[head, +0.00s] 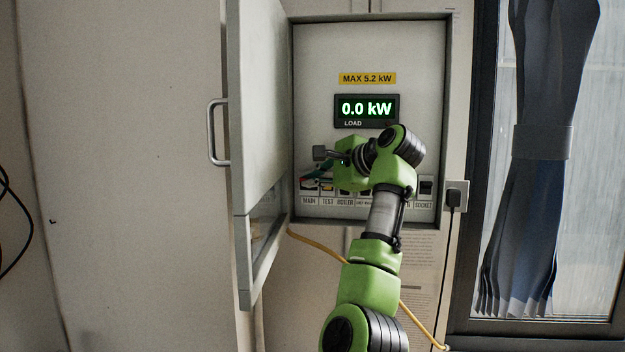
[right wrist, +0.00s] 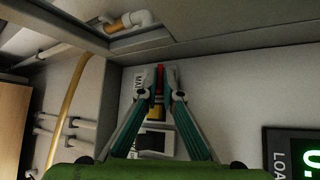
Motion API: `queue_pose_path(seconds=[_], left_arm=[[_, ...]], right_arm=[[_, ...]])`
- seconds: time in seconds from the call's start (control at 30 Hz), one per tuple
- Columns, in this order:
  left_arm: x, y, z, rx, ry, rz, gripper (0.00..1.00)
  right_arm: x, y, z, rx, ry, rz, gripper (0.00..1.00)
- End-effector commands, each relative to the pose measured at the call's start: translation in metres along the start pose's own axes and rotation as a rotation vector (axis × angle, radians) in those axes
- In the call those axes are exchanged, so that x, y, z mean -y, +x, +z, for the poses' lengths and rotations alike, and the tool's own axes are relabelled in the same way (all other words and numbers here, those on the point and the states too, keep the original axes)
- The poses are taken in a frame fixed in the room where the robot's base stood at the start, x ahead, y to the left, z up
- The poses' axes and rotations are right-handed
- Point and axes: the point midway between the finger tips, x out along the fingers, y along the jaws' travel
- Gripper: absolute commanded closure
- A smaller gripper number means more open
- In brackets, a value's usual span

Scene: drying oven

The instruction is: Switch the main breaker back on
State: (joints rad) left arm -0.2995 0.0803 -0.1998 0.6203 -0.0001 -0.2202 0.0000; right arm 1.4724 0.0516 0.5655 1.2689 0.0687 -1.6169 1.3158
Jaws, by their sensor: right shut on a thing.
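The breaker panel is an open grey cabinet (head: 370,45) with a lit display (head: 367,108) reading 0.0 kW. My left gripper is not in view.
The cabinet door (head: 262,110) stands open on the left, close to my gripper. Other breakers, such as SOCKET (head: 426,187), line the row to the right, partly behind my right arm.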

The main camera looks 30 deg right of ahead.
Motion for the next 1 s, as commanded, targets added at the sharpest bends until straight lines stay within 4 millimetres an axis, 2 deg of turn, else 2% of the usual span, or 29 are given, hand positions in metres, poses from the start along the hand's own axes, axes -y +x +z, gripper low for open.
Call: queue_pose_path(seconds=[0.07,0.1,0.13,0.43,0.53,0.67,1.0], left_arm=[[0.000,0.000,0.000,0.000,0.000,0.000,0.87],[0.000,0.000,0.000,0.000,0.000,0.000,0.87],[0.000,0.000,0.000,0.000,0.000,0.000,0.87],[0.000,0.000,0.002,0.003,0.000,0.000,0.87],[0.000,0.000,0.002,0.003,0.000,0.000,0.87],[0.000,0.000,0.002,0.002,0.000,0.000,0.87],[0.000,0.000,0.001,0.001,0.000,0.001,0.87]], right_arm=[[-0.001,0.000,0.000,0.001,0.002,0.001,1.00],[-0.001,0.000,0.000,0.001,0.002,0.001,0.89],[-0.001,0.000,0.000,0.001,0.002,0.001,0.87],[0.000,0.000,0.000,0.001,0.000,-0.001,0.87],[0.001,-0.006,0.000,0.000,0.000,-0.003,0.87],[0.002,-0.025,-0.001,-0.001,0.000,-0.006,0.87],[0.001,-0.095,0.000,0.000,0.001,-0.004,0.87]])
